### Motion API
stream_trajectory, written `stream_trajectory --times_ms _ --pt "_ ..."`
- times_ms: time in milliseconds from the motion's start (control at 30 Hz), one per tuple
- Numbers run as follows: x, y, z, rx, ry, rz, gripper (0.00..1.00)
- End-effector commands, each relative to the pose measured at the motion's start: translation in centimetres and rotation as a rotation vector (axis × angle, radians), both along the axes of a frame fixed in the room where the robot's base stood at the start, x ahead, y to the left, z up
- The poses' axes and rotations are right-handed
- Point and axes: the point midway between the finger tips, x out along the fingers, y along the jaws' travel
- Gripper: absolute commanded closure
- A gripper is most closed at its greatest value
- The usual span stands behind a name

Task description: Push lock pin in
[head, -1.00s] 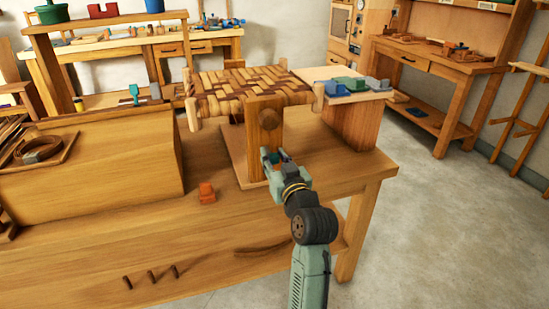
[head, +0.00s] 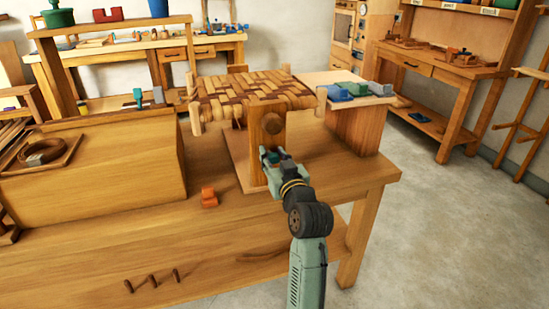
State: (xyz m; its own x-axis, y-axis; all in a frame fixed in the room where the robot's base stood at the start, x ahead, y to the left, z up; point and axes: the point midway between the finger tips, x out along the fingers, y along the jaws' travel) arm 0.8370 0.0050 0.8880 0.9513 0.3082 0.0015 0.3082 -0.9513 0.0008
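A woven bark seat (head: 255,92) sits on a wooden stand on the workbench. The stand's front post (head: 267,133) has a round wooden knob (head: 272,123) near its top. My gripper (head: 272,163) is at the front face of the post, below the knob. A small reddish-orange bit and dark parts show around the fingertips. I cannot tell whether the lock pin is among them or whether the fingers are open or shut.
An orange block (head: 209,197) lies on the bench left of the stand. A large wooden box (head: 95,170) fills the bench's left side. A raised board (head: 346,99) at right holds blue, green and grey blocks (head: 352,89). Pegs stick out of the bench front (head: 153,283).

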Motion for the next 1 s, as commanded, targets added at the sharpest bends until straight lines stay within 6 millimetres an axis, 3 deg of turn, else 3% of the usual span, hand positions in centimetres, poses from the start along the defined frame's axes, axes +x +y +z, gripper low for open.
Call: stream_trajectory --times_ms 200,567,667,1000 --pt "-0.1 0.0 0.0 0.001 0.001 0.000 0.52" --pt "-0.4 -0.1 -0.1 0.001 0.001 0.000 0.52" --pt "-1.5 -0.5 -0.1 0.001 0.003 -0.001 0.52" --pt "-8.2 -2.7 -0.1 0.001 0.003 -0.002 0.52"
